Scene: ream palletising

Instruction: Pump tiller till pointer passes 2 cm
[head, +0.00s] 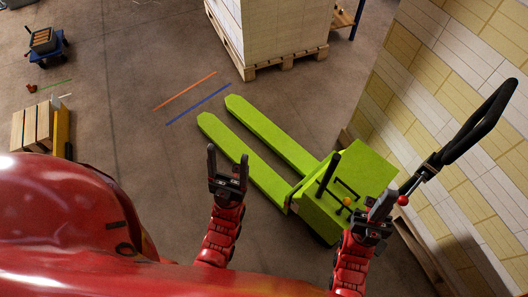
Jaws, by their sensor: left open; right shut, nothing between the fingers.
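A lime-green pallet truck (345,185) stands on the floor at centre right, its two forks (265,135) reaching to the upper left. Its tiller (487,122) ends in a black loop handle and leans to the upper right. A red ball (403,200) shows near the tiller's lower end. My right gripper (379,207) is shut and empty; in the picture it lies beside the tiller's lower end, and I cannot tell whether they touch. My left gripper (228,166) is open and empty, left of the truck body. I cannot make out a pointer or its scale.
A loaded pallet (280,62) stands at the top centre. A wall of white and yellow packs (450,80) rises close on the right. Orange (185,91) and blue (198,104) lines mark the floor. A small blue cart (48,50) is far left. The left-centre floor is clear.

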